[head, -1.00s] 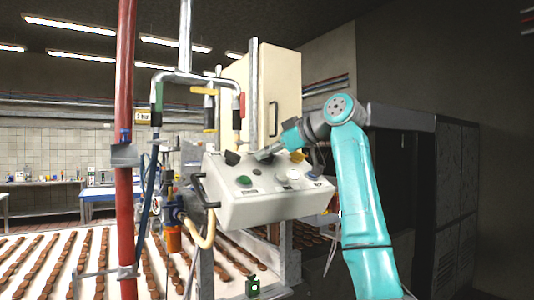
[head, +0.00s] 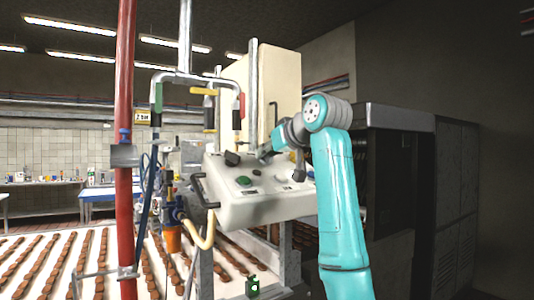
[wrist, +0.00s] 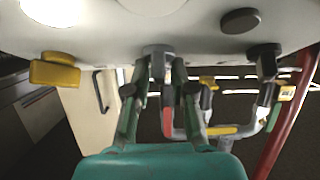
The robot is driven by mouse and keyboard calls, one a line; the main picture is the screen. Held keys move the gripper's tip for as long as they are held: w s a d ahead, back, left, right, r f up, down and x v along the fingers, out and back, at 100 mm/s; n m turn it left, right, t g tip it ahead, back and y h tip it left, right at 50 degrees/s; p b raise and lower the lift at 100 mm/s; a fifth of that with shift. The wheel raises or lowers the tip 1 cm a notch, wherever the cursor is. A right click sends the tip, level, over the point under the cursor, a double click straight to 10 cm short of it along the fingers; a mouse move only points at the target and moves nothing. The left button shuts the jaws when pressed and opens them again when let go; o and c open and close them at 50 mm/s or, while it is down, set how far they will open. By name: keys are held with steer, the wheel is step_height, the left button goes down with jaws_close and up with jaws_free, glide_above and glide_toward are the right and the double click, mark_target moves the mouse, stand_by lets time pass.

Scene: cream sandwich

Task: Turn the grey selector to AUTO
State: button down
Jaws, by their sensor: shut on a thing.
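The grey selector (wrist: 157,50) sits on the cream control box (head: 250,208), between a yellow selector (wrist: 55,70) and a black selector (wrist: 265,60) in the wrist view. My gripper (wrist: 167,66) is shut on the grey selector, one finger on each side of its knob. In the head view my gripper (head: 266,152) reaches the top of the box from the right, just right of the black selector (head: 232,158). The fingers hide much of the grey selector there. I cannot read the AUTO mark or the selector's exact setting.
A green button (head: 242,181) and other buttons are on the box face. A red post (head: 125,190) and pipes with coloured handles stand to the left. A conveyor (head: 90,268) with rows of brown biscuits runs below. A cream cabinet (head: 280,95) stands behind.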

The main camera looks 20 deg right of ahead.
steer(key=m+h, duration=0.1)
steer(key=m, duration=0.1)
steer(key=m+h, duration=0.3)
steer(key=m, duration=0.2)
steer(key=shift+w+d+f+h, duration=0.1)
steer(key=shift+f+h, duration=0.2)
steer(key=shift+h, duration=0.1)
steer(key=c, duration=1.2)
jaws_free()
steer(key=shift+r, duration=0.2)
steer(key=shift+s+r, duration=0.25)
steer(key=shift+s, duration=0.3)
steer(key=v, duration=1)
steer(key=shift+s+r, duration=0.1)
steer(key=shift+s, duration=0.3)
